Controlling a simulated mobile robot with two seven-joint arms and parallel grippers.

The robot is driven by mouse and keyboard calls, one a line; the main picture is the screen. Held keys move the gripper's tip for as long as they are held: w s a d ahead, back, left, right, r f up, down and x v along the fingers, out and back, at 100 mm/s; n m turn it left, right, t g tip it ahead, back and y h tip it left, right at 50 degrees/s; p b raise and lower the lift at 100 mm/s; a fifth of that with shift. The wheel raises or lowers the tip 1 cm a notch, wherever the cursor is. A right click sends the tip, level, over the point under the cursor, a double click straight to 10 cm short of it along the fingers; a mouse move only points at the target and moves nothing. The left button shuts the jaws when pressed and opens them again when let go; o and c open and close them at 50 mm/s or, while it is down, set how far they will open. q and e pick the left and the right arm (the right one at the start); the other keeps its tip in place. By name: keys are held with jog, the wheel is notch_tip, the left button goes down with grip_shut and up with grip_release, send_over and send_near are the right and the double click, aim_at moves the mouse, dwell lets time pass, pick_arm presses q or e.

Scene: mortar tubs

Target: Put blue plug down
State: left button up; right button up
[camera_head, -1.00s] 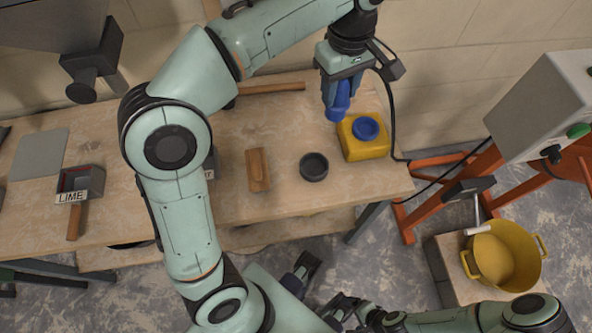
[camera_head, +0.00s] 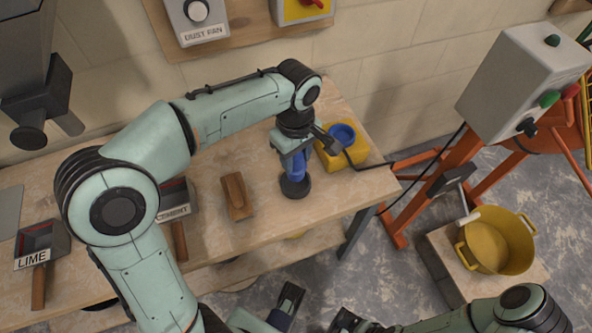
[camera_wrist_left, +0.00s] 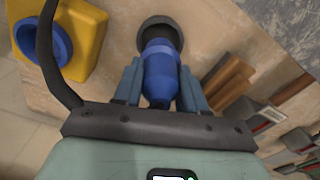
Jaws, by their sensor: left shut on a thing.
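My left gripper (camera_head: 294,160) is shut on the blue plug (camera_head: 297,172), a rounded blue piece with a dark lower end. In the left wrist view the blue plug (camera_wrist_left: 160,72) sits between the two blue-grey fingers, its far end over the round dark cup (camera_wrist_left: 160,32). The dark cup (camera_head: 295,188) stands on the wooden bench (camera_head: 335,205), directly below the gripper. I cannot tell whether the plug touches the cup.
A yellow tub (camera_head: 510,240) stands off the bench.

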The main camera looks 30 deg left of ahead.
aim_at(296, 170)
pick_arm(q)
jog(key=shift+f+b, duration=0.5)
jog(key=shift+f, duration=2.15)
jog(key=shift+f, duration=0.15)
jog(key=o, duration=1.1)
notch_tip(296, 170, up, 12)
jog(key=p, duration=0.3)
jog(key=shift+r, duration=0.2)
